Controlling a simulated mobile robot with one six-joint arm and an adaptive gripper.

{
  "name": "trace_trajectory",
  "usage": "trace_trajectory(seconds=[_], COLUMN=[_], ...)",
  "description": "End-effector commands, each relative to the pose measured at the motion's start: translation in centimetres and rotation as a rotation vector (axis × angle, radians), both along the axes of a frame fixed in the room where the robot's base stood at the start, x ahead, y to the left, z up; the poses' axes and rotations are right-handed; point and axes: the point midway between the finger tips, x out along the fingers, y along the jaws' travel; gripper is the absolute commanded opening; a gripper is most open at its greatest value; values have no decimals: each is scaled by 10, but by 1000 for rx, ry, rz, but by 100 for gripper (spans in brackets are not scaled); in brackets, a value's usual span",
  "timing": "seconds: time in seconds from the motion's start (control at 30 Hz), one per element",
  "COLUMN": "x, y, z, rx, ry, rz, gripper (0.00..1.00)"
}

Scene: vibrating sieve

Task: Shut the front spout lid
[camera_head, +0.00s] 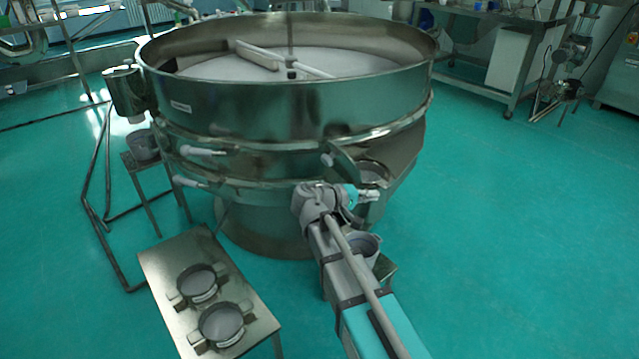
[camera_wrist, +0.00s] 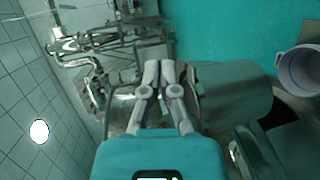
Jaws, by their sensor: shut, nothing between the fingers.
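The large steel round sieve (camera_head: 270,110) stands in the middle of the head view. Its front spout (camera_head: 400,165) juts out at the lower right of the drum. A flat metal plate, apparently the spout lid (camera_head: 343,163), stands tilted up at the spout's left side, so the spout mouth looks uncovered. My gripper (camera_head: 372,196) is just below and in front of the spout, partly hidden by my arm. In the wrist view my gripper (camera_wrist: 166,68) has its fingers together and empty. Curved metal (camera_wrist: 235,97) is close beside the fingertips; I cannot tell whether they touch.
A grey bucket (camera_head: 362,248) stands on a small stand under the spout, and a white-rimmed bucket shows in the wrist view (camera_wrist: 300,70). A low steel table (camera_head: 160,262) with two round sieve pans is at lower left.

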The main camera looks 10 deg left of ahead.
Motion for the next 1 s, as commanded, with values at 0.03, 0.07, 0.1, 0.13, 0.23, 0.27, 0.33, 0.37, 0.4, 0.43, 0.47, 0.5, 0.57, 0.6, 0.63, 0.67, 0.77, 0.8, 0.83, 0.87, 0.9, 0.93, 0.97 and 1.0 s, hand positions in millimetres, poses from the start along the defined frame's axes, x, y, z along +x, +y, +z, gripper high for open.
trace_trajectory(seconds=[0.03, 0.07, 0.1, 0.13, 0.23, 0.27, 0.33, 0.37, 0.4, 0.43, 0.47, 0.5, 0.57, 0.6, 0.63, 0.67, 0.77, 0.8, 0.83, 0.87, 0.9, 0.93, 0.97, 1.0], x=[3, 3, 3, 4, 3, 3, 1, 0, -1, -2, -4, -6, -10, -13, -15, -17, -25, -28, -30, -32, -34, -35, -36, -38], y=[15, 22, 32, 38, 63, 71, 89, 97, 108, 116, 124, 135, 152, 163, 171, 178, 201, 209, 214, 219, 223, 226, 229, 231], z=[-13, -14, -15, -17, -21, -22, -25, -26, -27, -28, -30, -31, -34, -35, -36, -37, -39, -40, -40, -40, -40, -40, -39, -39], rx=[-29, -48, -72, -90, -148, -167, -206, -222, -245, -262, -278, -300, -332, -354, -369, -384, -426, -440, -449, -458, -467, -472, -477, -482], ry=[-21, -33, -51, -64, -109, -123, -156, -170, -190, -205, -219, -240, -270, -291, -306, -321, -365, -381, -390, -400, -410, -416, -421, -427], rz=[20, 30, 44, 53, 86, 97, 119, 130, 144, 153, 162, 176, 195, 207, 216, 225, 250, 259, 265, 269, 274, 277, 279, 283], gripper=[0, 0, 0, 0, 0, 0, 0, 0, 0, 0, 0, 0, 0, 0, 0, 0, 0, 0, 0, 0, 0, 0, 0, 0])
